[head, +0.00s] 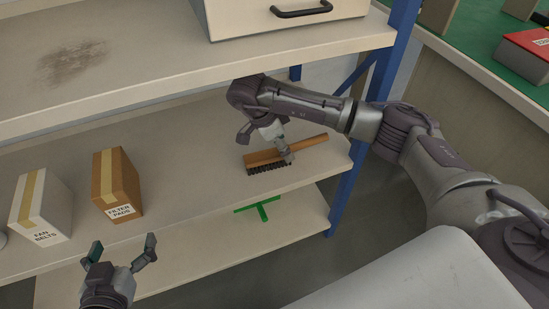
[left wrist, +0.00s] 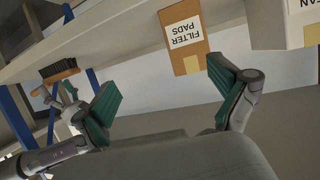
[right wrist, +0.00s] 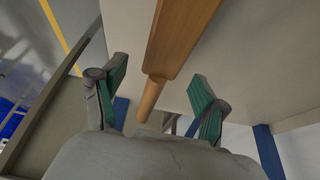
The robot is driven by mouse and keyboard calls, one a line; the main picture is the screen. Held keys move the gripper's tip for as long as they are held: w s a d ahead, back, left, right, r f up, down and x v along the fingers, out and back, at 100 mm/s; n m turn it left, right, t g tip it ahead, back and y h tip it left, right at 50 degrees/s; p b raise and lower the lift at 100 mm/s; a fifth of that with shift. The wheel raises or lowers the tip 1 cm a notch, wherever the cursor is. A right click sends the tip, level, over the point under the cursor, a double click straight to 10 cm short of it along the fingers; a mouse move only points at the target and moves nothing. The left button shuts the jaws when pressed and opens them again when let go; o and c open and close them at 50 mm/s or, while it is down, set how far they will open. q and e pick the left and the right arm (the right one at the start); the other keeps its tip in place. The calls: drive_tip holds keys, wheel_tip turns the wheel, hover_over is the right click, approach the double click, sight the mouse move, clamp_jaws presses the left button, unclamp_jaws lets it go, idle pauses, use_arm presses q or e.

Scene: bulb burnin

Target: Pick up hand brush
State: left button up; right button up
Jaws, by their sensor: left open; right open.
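The hand brush (head: 312,143) has a wooden back and handle and dark bristles. It lies bristles down on the middle shelf, near the front edge, its handle toward the right. My right gripper (head: 266,148) is open at the brush and partly hides it. In the right wrist view the wooden handle (right wrist: 153,95) runs between the two open green-padded fingers (right wrist: 157,98), with gaps on both sides. My left gripper (head: 122,248) is open and empty in front of the shelf at lower left. The brush also shows in the left wrist view (left wrist: 60,70), beyond the open left fingers (left wrist: 164,90).
A brown FILTER PADS box (head: 117,185) and a white FAN BELTS box (head: 40,207) stand on the middle shelf (head: 185,160) at left. A green T-shaped thing (head: 262,209) shows at the lower shelf. The upper shelf (head: 130,60) overhangs; a blue post (head: 345,190) stands at right.

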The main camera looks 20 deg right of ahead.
drive_tip(key=x, duration=0.2)
drive_tip(key=shift+d+f, duration=0.15)
drive_tip(key=shift+f, duration=0.2)
use_arm(q)
drive_tip(key=r, duration=0.1)
drive_tip(key=w+r+t, duration=0.1)
drive_tip(key=r+t, duration=0.1)
drive_tip(key=shift+w+d+h, duration=0.15)
drive_tip(key=shift+d+h, duration=0.25)
use_arm(e)
drive_tip(key=shift+c, duration=0.2)
drive_tip(key=c, duration=1.3)
